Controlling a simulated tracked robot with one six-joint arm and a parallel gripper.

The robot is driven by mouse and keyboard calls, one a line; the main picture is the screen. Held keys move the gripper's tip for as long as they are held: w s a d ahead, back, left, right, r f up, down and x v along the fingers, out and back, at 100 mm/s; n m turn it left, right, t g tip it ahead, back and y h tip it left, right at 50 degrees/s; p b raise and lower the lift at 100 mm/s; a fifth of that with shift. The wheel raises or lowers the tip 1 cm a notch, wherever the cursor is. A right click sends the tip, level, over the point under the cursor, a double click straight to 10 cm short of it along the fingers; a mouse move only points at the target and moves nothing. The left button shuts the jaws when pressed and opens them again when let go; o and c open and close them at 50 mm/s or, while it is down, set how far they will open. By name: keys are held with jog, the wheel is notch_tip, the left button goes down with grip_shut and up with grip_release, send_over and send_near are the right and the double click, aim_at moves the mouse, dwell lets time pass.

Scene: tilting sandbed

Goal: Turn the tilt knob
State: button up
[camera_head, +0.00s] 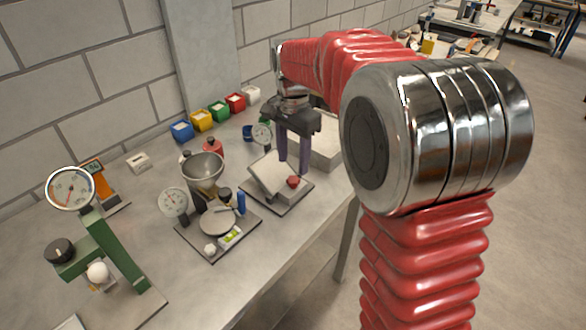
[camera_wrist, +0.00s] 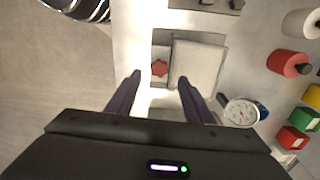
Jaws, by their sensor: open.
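The red tilt knob (camera_head: 293,182) sits on the near right side of the sandbed unit's dark base. In the wrist view the knob (camera_wrist: 159,68) shows between my fingertips, slightly beyond them. The pale, flat sandbed (camera_head: 270,174) lies tilted beside the knob; in the wrist view the bed (camera_wrist: 196,65) is to the right of it. My gripper (camera_head: 293,167) points downward above the unit, with its two dark fingers apart and nothing between them. In the wrist view my gripper (camera_wrist: 160,77) also shows open. I cannot tell the exact height of the fingertips over the knob.
A dial gauge (camera_head: 262,134) stands close behind the unit, and a pale box (camera_head: 326,154) is to its right. A metal bowl (camera_head: 203,167) and another dial (camera_head: 173,202) stand left. Coloured bins (camera_head: 202,120) line the wall. The bench's front edge is near.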

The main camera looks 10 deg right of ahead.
aim_at(293, 178)
notch_tip(293, 178, up, 8)
dwell(0.4)
jog(key=s+f+n+t, duration=0.2)
jog(key=s+n, duration=0.3)
jog(key=s, duration=0.8)
jog(key=s+f+n+t, duration=0.2)
jog(key=s+n, duration=0.4)
jog(key=s, duration=0.7)
jog(key=shift+f+n+t, duration=0.3)
jog(key=shift+f+t, duration=0.05)
jog(key=shift+t, duration=0.45)
dwell(1.8)
